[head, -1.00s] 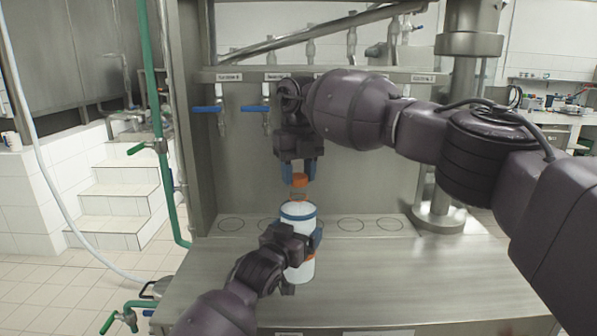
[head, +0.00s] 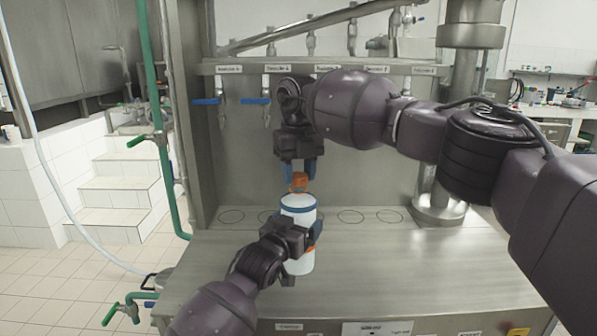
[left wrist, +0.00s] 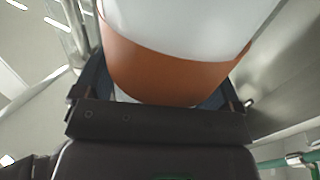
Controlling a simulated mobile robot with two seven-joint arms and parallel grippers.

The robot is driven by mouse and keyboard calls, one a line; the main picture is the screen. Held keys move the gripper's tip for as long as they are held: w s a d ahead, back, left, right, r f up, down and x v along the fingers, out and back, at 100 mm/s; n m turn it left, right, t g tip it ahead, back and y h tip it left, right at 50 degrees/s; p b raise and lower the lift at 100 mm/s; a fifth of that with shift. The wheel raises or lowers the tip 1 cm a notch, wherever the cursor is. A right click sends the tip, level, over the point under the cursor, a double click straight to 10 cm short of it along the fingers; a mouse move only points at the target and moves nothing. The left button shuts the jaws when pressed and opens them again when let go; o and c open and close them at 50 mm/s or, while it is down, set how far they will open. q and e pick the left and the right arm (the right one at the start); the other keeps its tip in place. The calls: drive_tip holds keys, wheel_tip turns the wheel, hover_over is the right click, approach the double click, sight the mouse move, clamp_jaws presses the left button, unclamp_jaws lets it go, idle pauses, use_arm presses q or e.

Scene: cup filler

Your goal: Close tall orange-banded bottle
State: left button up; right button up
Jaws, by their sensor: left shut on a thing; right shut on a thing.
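The tall white bottle (head: 299,212) with an orange band stands upright above the steel worktop in the head view. My left gripper (head: 303,238) is shut around its body. In the left wrist view, the orange band (left wrist: 165,68) sits between the fingers of that gripper. The orange cap (head: 299,181) is held by my right gripper (head: 300,172), which points down over the bottle. The cap is right at the bottle's top; I cannot tell whether it touches the neck.
The steel worktop (head: 400,265) is clear around the bottle, with marked circles along its back. Blue-handled taps (head: 207,101) hang on the back panel. A green pipe (head: 165,150) runs up on the left.

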drive_tip(key=shift+f, duration=0.5)
use_arm(q)
drive_tip(key=c, duration=0.4)
use_arm(e)
drive_tip(key=m, duration=3)
